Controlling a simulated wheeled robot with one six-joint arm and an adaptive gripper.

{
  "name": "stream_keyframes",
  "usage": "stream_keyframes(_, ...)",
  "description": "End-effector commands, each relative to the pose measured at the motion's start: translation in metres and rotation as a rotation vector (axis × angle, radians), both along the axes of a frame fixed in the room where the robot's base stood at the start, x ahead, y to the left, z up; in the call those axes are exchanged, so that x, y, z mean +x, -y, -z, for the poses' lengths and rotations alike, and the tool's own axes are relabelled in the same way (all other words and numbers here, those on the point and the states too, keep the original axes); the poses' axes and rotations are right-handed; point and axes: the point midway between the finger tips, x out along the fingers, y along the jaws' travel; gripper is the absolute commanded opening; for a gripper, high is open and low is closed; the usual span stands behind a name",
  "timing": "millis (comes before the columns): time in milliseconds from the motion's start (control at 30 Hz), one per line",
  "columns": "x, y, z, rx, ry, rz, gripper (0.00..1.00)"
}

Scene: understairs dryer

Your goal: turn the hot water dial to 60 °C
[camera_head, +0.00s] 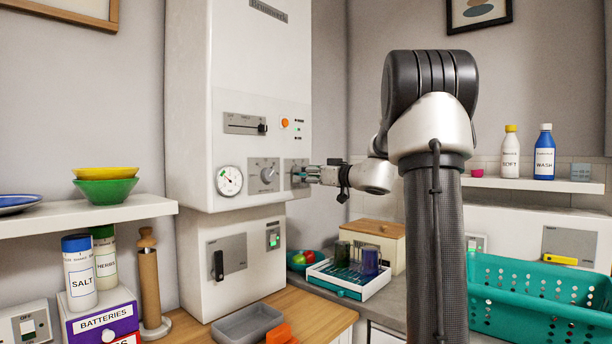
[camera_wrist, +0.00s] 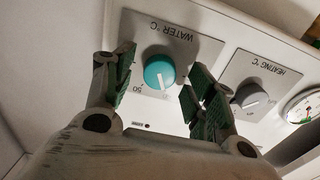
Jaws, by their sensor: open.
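The hot water dial (camera_wrist: 159,71) is a round teal knob on a grey plate marked "WATER °C", which appears upside down in the wrist view. A number that looks like 50 shows beside it; the other marks and the exact setting are too small or hidden. My gripper (camera_wrist: 157,88) is open, with one green-padded finger on each side of the dial. I cannot tell whether the pads touch it. In the head view my gripper (camera_head: 304,174) is at the right of the boiler front (camera_head: 232,145), covering most of the water plate (camera_head: 295,163).
A grey heating dial (camera_head: 268,174) sits left of the water plate, beside a round gauge (camera_head: 230,181). A slider (camera_head: 245,124) and an orange button (camera_head: 285,123) are above.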

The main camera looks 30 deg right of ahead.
Motion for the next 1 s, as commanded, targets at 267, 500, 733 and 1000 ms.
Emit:
stream_keyframes(267,0.0057,-0.0024,0.0004,0.001,-0.001,0.0,0.56)
stream_keyframes(500,0.0054,-0.0023,0.0004,0.001,-0.001,0.0,0.25)
stream_keyframes(733,0.0054,-0.0024,0.0004,0.002,-0.002,-0.001,0.1)
stream_keyframes(1000,0.0054,-0.0026,0.0003,0.059,-0.022,-0.001,0.1)
